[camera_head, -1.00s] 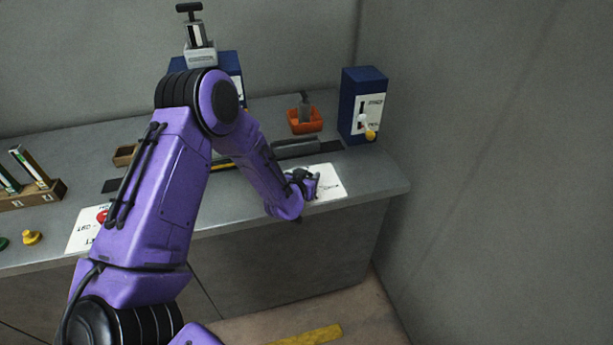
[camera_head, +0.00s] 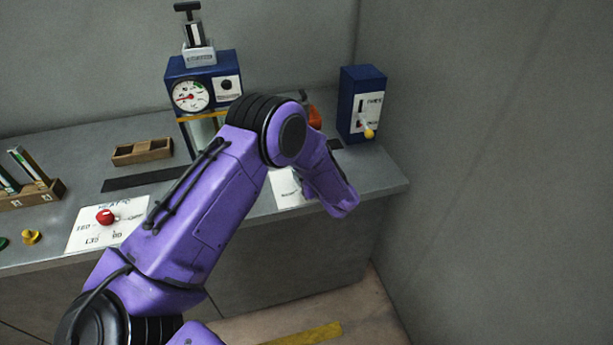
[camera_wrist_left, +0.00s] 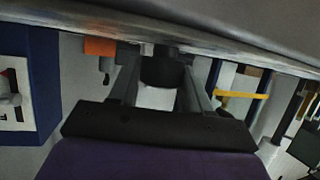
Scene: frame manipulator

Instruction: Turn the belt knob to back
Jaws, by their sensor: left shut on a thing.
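The white belt panel (camera_head: 284,190) lies on the bench, mostly covered by my left forearm in the head view; its knob is hidden there. In the wrist view my left gripper (camera_wrist_left: 160,62) is shut on a dark block, the belt knob (camera_wrist_left: 162,72), with one finger on each side. A bit of white (camera_wrist_left: 155,98) shows between the fingers. The knob's pointer and the panel's labels cannot be read. The gripper's fingertips are hidden behind the forearm in the head view. My right gripper is in neither view.
A blue box with a yellow-tipped lever (camera_head: 368,132) stands at right near the wall. An orange tray (camera_head: 315,117) is partly hidden behind my arm. A blue gauge press (camera_head: 204,93) stands behind. The heat panel with red knob (camera_head: 106,216) is at left.

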